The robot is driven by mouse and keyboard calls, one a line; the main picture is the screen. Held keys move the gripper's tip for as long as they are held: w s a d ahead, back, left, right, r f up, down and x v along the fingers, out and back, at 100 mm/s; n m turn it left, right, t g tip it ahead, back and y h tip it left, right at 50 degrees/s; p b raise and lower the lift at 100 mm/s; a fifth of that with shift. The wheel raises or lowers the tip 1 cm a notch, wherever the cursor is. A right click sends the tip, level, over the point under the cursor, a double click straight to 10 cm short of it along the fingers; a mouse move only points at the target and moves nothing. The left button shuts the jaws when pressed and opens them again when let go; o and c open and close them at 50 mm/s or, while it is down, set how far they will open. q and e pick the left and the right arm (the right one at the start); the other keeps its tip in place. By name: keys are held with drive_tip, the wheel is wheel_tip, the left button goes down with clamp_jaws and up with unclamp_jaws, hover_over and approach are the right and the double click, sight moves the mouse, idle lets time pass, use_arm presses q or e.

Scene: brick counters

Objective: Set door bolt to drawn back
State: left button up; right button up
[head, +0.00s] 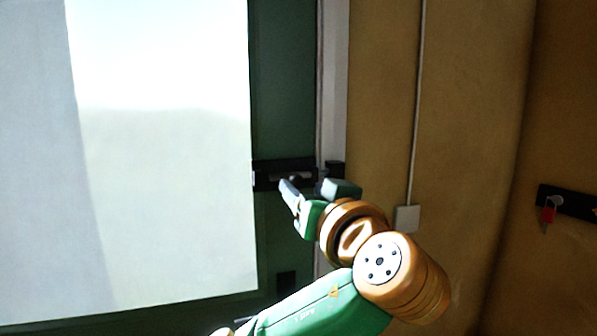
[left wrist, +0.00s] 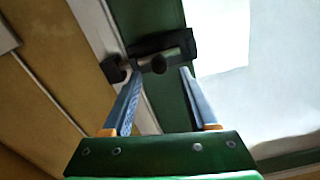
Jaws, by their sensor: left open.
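The door bolt (head: 272,176) is a dark housing with a grey rod on the green door's edge strip (head: 283,90). A dark keeper (head: 335,168) sits beside it on the frame. In the left wrist view, the rod and its round knob (left wrist: 158,65) stand out from the bolt's plate (left wrist: 185,42), and the rod seems to reach the keeper (left wrist: 113,69). My left gripper (head: 308,187) is open in front of the bolt. In the left wrist view its fingertips (left wrist: 162,72) lie either side of the knob; contact cannot be told. My right gripper is not in view.
A large pale panel (head: 170,190) fills most of the door. A cable runs down the tan wall to a white box (head: 407,218). At the far right, a red item (head: 547,215) hangs from a dark wall rail (head: 575,204).

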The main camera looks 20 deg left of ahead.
sight(298, 184)
use_arm(q)
drive_tip(key=p+x, duration=0.1)
drive_tip(key=x, duration=0.4)
drive_tip(key=shift+f, duration=0.1)
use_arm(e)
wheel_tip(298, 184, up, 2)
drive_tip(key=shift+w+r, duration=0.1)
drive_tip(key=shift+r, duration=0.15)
use_arm(q)
drive_tip(key=shift+s+d, duration=0.1)
clamp_jaws()
idle(0.7)
